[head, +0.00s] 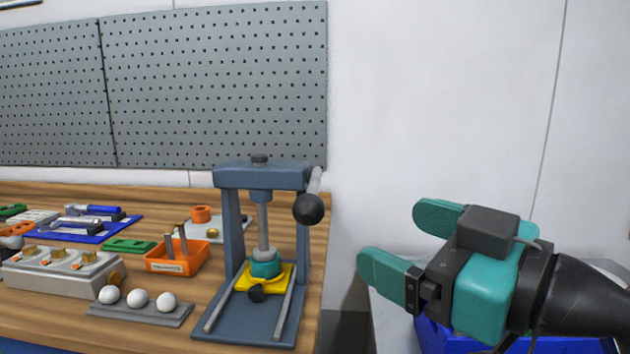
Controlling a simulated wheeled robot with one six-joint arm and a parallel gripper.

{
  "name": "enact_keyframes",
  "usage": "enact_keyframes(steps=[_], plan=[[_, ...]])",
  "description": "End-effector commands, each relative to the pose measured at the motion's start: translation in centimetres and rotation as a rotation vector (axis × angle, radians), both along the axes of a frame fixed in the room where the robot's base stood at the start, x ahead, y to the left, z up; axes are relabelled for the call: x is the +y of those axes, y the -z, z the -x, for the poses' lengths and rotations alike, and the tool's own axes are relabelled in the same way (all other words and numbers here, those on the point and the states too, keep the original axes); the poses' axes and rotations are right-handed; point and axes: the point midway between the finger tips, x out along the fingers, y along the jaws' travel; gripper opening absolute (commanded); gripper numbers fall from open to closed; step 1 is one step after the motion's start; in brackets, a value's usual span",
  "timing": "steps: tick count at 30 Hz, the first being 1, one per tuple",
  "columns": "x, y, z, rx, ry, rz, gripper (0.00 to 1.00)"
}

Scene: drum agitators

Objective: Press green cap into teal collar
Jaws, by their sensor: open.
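A blue-grey press (234,240) stands at the right end of the wooden bench. Its grey ram (263,226) reaches down to the teal collar (264,269), which sits on a yellow carrier (284,279) between the base rails. I cannot make out a separate green cap; the upper part of the teal piece is small and the ram end covers its top. The press lever ends in a black ball (308,208) at upper right. My gripper (391,236) is open and empty, its teal fingers apart, in the air right of the press and touching nothing.
Left of the press are a grey strip with white balls (138,299), an orange holder (178,258) and a flat green piece (130,246). A blue bin (440,338) is below my gripper. A pegboard (215,90) hangs behind.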

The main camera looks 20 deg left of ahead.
Motion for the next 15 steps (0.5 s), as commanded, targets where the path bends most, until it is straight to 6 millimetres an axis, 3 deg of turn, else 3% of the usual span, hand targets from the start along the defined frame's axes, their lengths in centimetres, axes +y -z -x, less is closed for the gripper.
enact_keyframes(steps=[9,15], plan=[[6.8,-0.4,-3.4,0.001,-0.006,0.001,0.87],[9.9,-0.2,-5.1,0.000,-0.003,0.001,0.87]])
